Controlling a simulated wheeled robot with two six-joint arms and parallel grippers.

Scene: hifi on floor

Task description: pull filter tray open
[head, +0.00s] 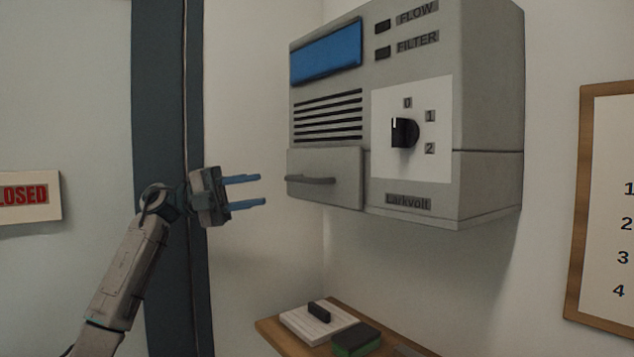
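The filter tray (330,166) is the grey drawer front at the lower left of the wall-mounted Larkvolt unit (480,100). My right gripper is out of the picture.
The unit also carries a blue display (326,52) and a black dial (404,132). Below, a small wooden shelf (280,337) holds a white slatted piece (300,323) and a green sponge (356,340). A framed board (578,200) hangs at right.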

